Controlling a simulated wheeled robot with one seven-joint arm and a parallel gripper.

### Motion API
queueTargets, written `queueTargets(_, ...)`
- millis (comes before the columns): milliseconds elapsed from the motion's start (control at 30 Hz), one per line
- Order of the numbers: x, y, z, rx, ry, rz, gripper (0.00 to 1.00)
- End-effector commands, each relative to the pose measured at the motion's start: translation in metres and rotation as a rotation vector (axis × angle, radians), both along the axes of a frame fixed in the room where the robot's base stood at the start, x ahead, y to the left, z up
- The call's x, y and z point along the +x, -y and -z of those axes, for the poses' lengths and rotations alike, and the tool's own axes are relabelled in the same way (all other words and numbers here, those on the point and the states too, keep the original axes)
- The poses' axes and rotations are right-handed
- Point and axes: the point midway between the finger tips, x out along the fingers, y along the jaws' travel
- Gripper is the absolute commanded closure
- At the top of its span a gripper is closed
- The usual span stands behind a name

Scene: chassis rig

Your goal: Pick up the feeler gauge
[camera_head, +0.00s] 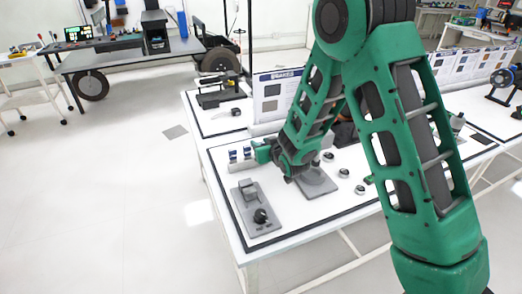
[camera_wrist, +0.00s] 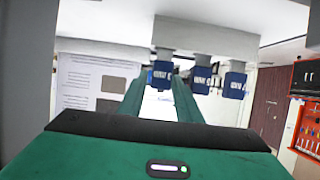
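I cannot tell for sure which thing is the feeler gauge. In the wrist view, three small blue pieces with pale lettering sit in a row on light blocks; the nearest one in line with my gripper (camera_wrist: 159,85) is the left blue piece (camera_wrist: 160,74). It shows between the tips of my two green fingers, which are apart. I cannot tell whether they touch it. In the head view, my gripper (camera_head: 260,152) points left, low over the white table, close beside the blue pieces (camera_head: 247,153). My arm hides part of the table.
A grey plate (camera_head: 246,222) with a block and a black knob (camera_head: 261,215) lies at the table's front left. Several small round parts (camera_head: 343,173) lie to the right of my gripper. A display board (camera_head: 272,92) stands behind.

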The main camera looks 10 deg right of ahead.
Motion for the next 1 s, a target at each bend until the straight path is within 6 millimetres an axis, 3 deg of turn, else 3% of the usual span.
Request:
queueTargets(67,0.0,0.0,0.0,0.0,0.0,0.0,0.74)
queueTargets(167,0.0,0.0,0.0,0.0,0.0,0.0,0.97)
queueTargets(200,0.0,0.0,0.0,0.0,0.0,0.0,1.0)
queueTargets(667,0.0,0.0,-0.008,0.0,0.001,0.0,1.0)
queueTargets(967,0.0,0.0,-0.044,0.002,0.005,0.001,1.0)
queueTargets(1000,-0.006,-0.008,-0.047,0.0,0.002,-0.006,1.0)
